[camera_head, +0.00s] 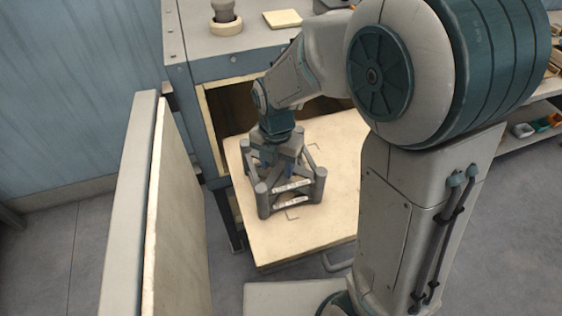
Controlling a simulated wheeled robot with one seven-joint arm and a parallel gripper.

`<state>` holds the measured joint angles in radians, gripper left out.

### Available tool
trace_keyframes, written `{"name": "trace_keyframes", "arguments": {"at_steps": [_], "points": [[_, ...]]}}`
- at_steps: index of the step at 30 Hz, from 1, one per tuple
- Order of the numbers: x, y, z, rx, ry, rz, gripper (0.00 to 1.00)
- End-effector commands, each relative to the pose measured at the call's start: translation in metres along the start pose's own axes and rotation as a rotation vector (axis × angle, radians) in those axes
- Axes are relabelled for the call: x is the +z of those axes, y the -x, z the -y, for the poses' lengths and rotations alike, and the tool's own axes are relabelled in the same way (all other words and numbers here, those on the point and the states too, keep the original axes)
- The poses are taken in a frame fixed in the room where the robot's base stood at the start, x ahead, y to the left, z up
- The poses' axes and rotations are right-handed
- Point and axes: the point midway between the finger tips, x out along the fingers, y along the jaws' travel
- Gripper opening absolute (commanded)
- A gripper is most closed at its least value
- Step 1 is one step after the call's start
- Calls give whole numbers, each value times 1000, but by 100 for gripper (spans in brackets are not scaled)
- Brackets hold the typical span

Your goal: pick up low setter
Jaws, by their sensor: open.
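The low setter (291,197) appears to be the grey open frame with round corner posts and pale label strips on its front side. It stands upright on a cream board (270,249) that extends out of the dryer's opening. My gripper (269,160) points down over the left back part of the frame, its fingers low among the posts and bars. The jaws are open. The fingertips are partly hidden by the frame, and I cannot tell whether they touch it.
The dryer (188,100) stands behind the board, with its thick door (155,205) swung open at the left. A round fitting (226,27) and a cream tile (283,18) are on its top. Shelves (527,117) with small items stand at the right. The board's front left is bare.

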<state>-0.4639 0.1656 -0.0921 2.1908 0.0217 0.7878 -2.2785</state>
Motion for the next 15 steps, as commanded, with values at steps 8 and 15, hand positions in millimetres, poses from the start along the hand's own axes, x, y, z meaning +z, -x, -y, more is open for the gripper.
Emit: {"name": "trace_keyframes", "arguments": {"at_steps": [8,15], "points": [[0,-6,0,1,0,1,47],[0,-5,0,1,0,1,0]]}}
